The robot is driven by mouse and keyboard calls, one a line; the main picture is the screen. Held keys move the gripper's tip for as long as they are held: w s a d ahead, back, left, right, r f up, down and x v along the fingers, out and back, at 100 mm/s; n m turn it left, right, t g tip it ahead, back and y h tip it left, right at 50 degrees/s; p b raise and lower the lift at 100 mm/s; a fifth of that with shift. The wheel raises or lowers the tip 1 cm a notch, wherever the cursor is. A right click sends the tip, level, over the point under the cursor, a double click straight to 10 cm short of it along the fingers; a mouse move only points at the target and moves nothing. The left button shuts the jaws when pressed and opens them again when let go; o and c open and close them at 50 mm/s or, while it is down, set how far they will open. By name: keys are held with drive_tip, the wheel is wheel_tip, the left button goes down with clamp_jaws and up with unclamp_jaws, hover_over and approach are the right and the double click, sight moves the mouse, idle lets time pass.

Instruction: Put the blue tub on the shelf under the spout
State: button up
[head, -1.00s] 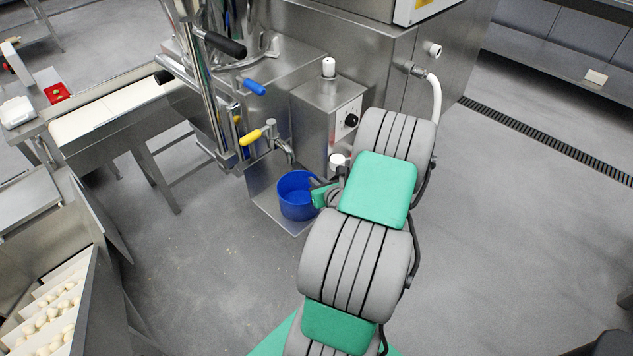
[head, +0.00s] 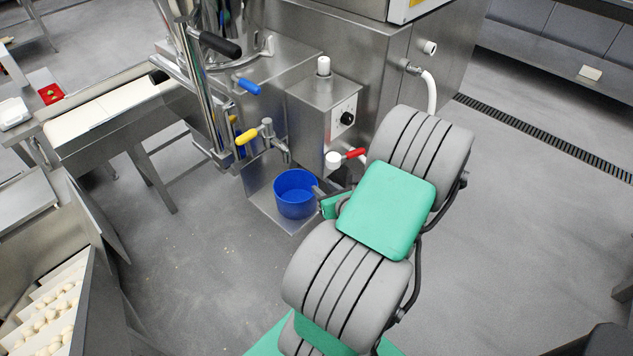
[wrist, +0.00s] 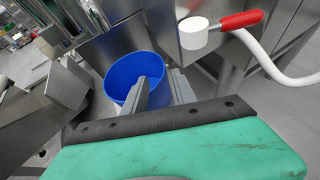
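The blue tub (head: 295,196) stands upright on the low metal shelf (head: 262,205), below and slightly in front of the spout (head: 283,152) with the yellow handle. The tub's open top shows in the wrist view (wrist: 122,73) and it looks empty. My gripper (head: 320,190) is at the tub's right side. In the wrist view its two fingers (wrist: 163,85) are apart, one overlapping the tub's opening and one outside its right wall. I cannot tell whether either finger touches the tub. My forearm hides part of the gripper in the head view.
A metal control box (head: 325,108) with a black knob stands right behind the tub. A red-handled valve (head: 352,154) and a white hose (head: 430,90) are close to my arm. A conveyor (head: 105,112) is at left. Open floor (head: 200,265) lies in front.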

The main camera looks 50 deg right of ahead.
drive_tip(key=w+a+r+n+g+y, duration=0.2)
drive_tip(key=a+n+y, duration=0.1)
drive_tip(key=a+n, duration=0.65)
drive_tip(key=w+a+r+n+g+y, duration=0.2)
drive_tip(key=w+a+n+y, duration=0.1)
drive_tip(key=a+n, duration=0.6)
drive_tip(key=s+a+r+n+g, duration=0.2)
drive_tip(key=a+r+n, duration=0.4)
drive_tip(key=n, duration=0.5)
drive_tip(key=s+a+r+n+g+h, duration=0.1)
drive_tip(key=s+a+r+n+g, duration=0.1)
drive_tip(key=s+a+r+n, duration=0.3)
drive_tip(key=a+n, duration=0.3)
drive_tip(key=n, duration=0.3)
drive_tip(key=shift+s+r+g+h, duration=0.3)
drive_tip(key=shift+r, duration=0.1)
